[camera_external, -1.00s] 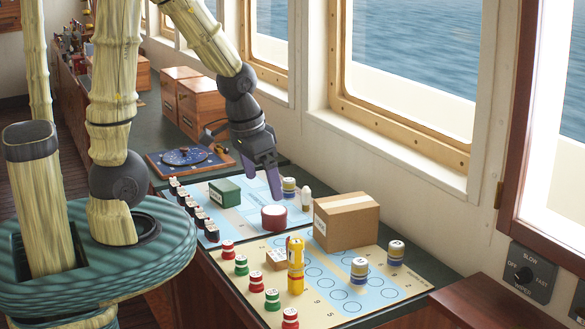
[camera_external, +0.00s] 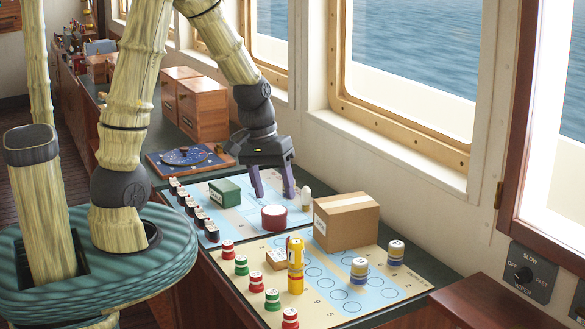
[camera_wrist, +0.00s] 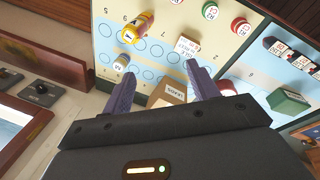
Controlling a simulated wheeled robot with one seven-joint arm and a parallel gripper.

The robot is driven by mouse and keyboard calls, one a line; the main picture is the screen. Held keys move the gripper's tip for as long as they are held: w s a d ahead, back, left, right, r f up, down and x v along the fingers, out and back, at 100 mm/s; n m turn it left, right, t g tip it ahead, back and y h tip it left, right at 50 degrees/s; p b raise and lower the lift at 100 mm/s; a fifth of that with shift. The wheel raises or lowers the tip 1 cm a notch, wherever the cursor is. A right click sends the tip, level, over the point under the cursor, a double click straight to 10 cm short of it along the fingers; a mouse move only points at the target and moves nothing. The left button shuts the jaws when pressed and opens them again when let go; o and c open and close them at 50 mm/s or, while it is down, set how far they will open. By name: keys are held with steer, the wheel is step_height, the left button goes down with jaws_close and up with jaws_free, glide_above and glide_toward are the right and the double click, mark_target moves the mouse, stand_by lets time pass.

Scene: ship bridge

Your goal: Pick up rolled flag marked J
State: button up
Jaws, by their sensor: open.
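Several rolled flags stand upright as short banded cylinders with white marked tops. I cannot make out a J on any of them. Another blue-banded flag, seen earlier by the box, is now hidden behind my gripper's right finger. My gripper (camera_external: 273,196) is open and empty, pointing down above the far chart, behind the red drum (camera_external: 274,217). Its fingers (camera_wrist: 160,70) also show in the wrist view.
A cardboard box (camera_external: 346,222) stands just right of the drum.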

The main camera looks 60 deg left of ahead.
steer(key=w+a+f+n+t+h+b, duration=0.2)
steer(key=w+a+f+n, duration=0.25)
steer(key=a+n, duration=0.35)
steer(key=w+a+f+n+t+h+b, duration=0.1)
steer(key=w+a+f+n+t+h, duration=0.2)
steer(key=w+a+n, duration=0.4)
steer(key=s+a+f+n+t+y+b, duration=0.1)
steer(key=a+f+n+t+y, duration=0.1)
steer(key=a+n, duration=0.5)
steer(key=s+a+f+n+t+y+b, duration=0.1)
steer(key=a+n, duration=0.5)
steer(key=a, duration=0.9)
steer(key=f+t+y, duration=0.1)
steer(key=t+y, duration=0.1)
steer(key=t, duration=0.1)
steer(key=shift+a+f+n+t+y, duration=0.3)
steer(key=shift+f+n+t+y, duration=0.1)
steer(key=p+x, duration=0.2)
steer(key=x, duration=0.9)
steer(key=shift+w+f, duration=0.2)
